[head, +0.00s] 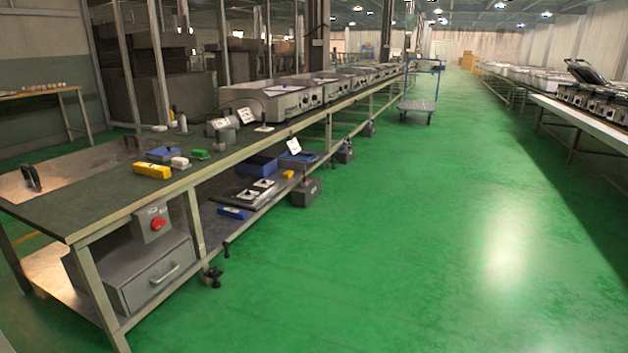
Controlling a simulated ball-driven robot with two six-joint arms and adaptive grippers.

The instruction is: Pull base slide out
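No part is clearly recognisable as the base slide. A grey box with a red button (157,224) is fixed to the bench edge above the drawer. Neither my left nor my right gripper shows in the head view.
Blue bins (257,166) stand on the lower shelf. A blue trolley (418,105) stands far off. The green floor (400,260) right of the bench is clear.

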